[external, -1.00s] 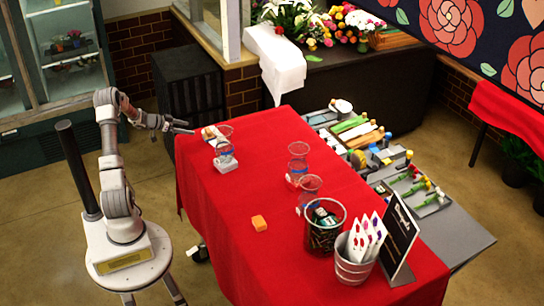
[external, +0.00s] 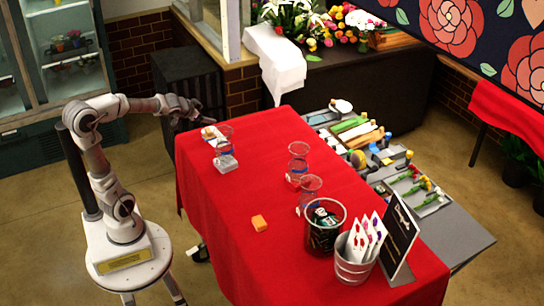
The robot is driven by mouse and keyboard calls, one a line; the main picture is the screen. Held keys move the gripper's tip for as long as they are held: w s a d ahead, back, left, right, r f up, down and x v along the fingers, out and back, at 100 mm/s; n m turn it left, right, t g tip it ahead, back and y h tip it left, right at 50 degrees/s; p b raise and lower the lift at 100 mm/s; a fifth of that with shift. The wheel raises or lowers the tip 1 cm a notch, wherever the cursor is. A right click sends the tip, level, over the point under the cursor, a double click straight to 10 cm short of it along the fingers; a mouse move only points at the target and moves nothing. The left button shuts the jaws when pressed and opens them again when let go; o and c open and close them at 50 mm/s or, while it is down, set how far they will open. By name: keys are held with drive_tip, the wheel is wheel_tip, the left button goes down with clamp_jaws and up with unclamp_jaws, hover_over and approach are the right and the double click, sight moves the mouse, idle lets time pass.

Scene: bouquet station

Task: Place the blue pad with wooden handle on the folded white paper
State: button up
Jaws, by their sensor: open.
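A small white flat item with a tan and bluish piece on it (external: 208,133) lies at the far left corner of the red table. It may be the folded white paper with the pad on or against it, but it is too small to tell them apart. My gripper (external: 195,112) is open above and just left of this corner, apart from the table. Nothing shows between its fingers.
Clear cups (external: 224,133) stand close by, one above a white block (external: 226,163). A dark bin (external: 323,238), metal bucket (external: 353,268) and sign (external: 398,236) fill the right front.

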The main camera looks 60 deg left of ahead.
drive_tip(key=s+d+f+m+g+h, duration=0.1)
drive_tip(key=s+d+f+h, duration=0.1)
drive_tip(key=s+d, duration=0.7)
drive_tip(key=s+d+f+g+h, duration=0.2)
drive_tip(key=s+d+h, duration=0.2)
drive_tip(key=s+d, duration=0.5)
drive_tip(key=d, duration=0.3)
drive_tip(key=shift+d+f+m, duration=0.25)
drive_tip(key=shift+d+m, duration=0.05)
drive_tip(key=shift+m, duration=0.1)
